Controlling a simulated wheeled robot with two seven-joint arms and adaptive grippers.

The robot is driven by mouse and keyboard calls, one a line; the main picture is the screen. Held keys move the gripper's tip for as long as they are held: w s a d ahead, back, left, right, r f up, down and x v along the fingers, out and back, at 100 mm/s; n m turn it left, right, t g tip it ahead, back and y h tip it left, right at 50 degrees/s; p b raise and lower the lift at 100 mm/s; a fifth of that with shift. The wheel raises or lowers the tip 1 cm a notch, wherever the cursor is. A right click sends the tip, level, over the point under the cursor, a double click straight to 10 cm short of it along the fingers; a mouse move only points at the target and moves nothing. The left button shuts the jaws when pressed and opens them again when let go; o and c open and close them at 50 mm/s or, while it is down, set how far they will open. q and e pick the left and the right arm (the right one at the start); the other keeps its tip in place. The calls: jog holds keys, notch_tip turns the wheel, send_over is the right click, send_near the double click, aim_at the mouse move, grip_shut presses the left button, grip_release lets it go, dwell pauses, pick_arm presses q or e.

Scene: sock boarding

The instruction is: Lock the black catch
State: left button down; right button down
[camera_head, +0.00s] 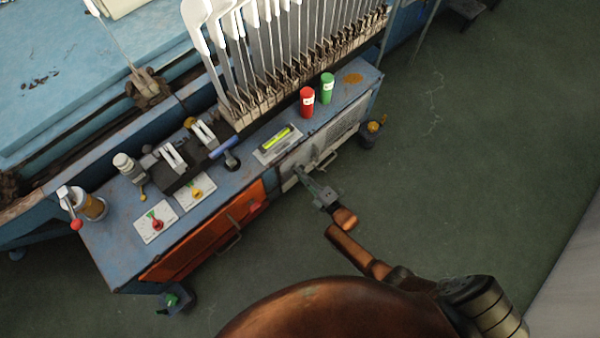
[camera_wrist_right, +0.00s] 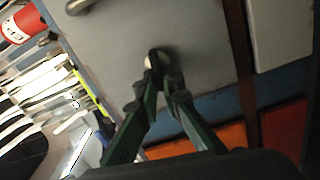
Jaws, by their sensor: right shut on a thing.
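The black catch (camera_wrist_right: 155,57) shows in the right wrist view as a small dark piece with a pale round base on the grey door (camera_wrist_right: 200,50). The green fingers of my right gripper (camera_wrist_right: 160,75) are shut on the catch and partly hide it. In the head view my right gripper (camera_head: 300,175) reaches the front of the grey door (camera_head: 345,138), close to its edge beside the orange panel. The catch is too small and covered to make out there, and I cannot tell its turn angle. My left gripper is out of view.
The blue bench (camera_head: 110,240) has an orange panel (camera_head: 200,238) with a handle. A red bottle (camera_head: 307,102), a green bottle (camera_head: 327,88), a level (camera_head: 275,141) and dials sit on top. White boards (camera_head: 260,50) stand behind.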

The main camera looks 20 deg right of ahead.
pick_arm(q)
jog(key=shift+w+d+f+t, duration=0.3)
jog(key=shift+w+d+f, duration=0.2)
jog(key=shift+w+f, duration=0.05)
pick_arm(e)
jog(key=shift+f+n, duration=0.2)
jog(key=shift+n, duration=0.7)
jog(key=c, duration=2.1)
grip_release()
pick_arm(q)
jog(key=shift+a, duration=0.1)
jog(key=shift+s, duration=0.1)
pick_arm(e)
jog(key=v, duration=1.2)
jog(key=shift+r, duration=0.1)
